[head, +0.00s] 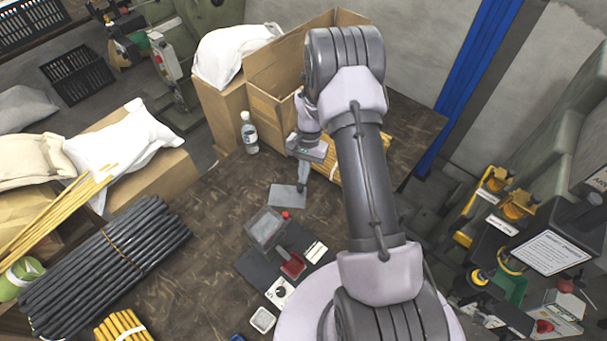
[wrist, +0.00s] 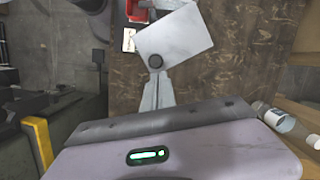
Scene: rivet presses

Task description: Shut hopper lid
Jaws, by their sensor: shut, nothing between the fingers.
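A flat grey plate (head: 288,196), which looks like the hopper lid, is beside an open-topped grey box (head: 266,227), which looks like the hopper, on the dark table. I cannot make out a hinge between them. The plate also shows large and pale in the wrist view (wrist: 176,44). My gripper (head: 302,186) is shut and empty, pointing down close to the plate's right edge. In the wrist view my fingertips (wrist: 155,64) overlap the plate's near edge; I cannot tell whether they touch it. The box is mostly out of the wrist view.
A red-handled part (head: 292,265) and a white panel with a black knob (head: 280,292) are beside the box. A clear bottle (head: 249,133) stands left of my gripper. An open cardboard box (head: 270,95) stands behind. Dark rods (head: 105,258) lie at left; bare tabletop lies between.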

